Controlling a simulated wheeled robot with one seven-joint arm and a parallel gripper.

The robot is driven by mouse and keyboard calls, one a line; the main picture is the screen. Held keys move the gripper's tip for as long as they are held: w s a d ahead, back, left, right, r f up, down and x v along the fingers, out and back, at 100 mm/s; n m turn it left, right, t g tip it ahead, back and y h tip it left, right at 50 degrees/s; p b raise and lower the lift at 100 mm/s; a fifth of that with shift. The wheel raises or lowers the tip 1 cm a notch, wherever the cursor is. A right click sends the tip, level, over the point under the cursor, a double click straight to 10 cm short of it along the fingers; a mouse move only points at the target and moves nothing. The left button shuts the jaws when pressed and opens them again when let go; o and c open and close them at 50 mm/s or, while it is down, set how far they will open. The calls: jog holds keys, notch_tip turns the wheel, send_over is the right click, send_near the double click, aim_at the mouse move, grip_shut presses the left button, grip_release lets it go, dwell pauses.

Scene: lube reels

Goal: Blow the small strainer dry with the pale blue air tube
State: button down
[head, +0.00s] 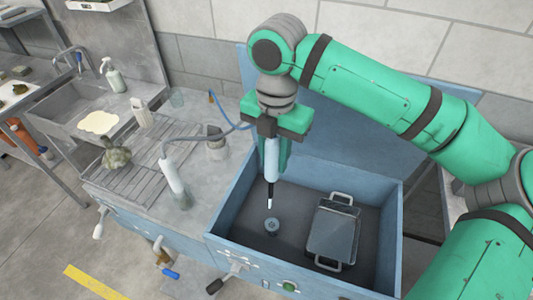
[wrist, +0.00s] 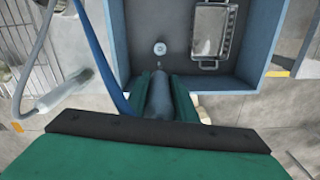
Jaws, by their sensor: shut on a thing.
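My gripper (head: 271,150) is shut on the pale blue air tube (head: 271,163), which points nozzle down inside the blue-walled basin. A blue hose runs from its top off to the left. The small strainer (head: 272,225) is a small round grey piece on the basin floor, just below the nozzle tip, with a gap between them. In the wrist view, the tube (wrist: 158,98) lies between the green fingers and the strainer (wrist: 160,48) shows ahead of its tip.
A metal tray with handles (head: 332,232) lies in the basin (head: 230,203) right of the strainer. A white handpiece (head: 174,178) on a grey hose stands left of the basin. A ribbed drainboard (head: 135,165) and a sink with a soap bottle (head: 113,76) are farther left.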

aim_at(274, 175)
jog(key=shift+f, duration=3.15)
jog(key=shift+t, duration=0.3)
jog(key=shift+w+d, duration=0.2)
jog(key=shift+w, duration=0.2)
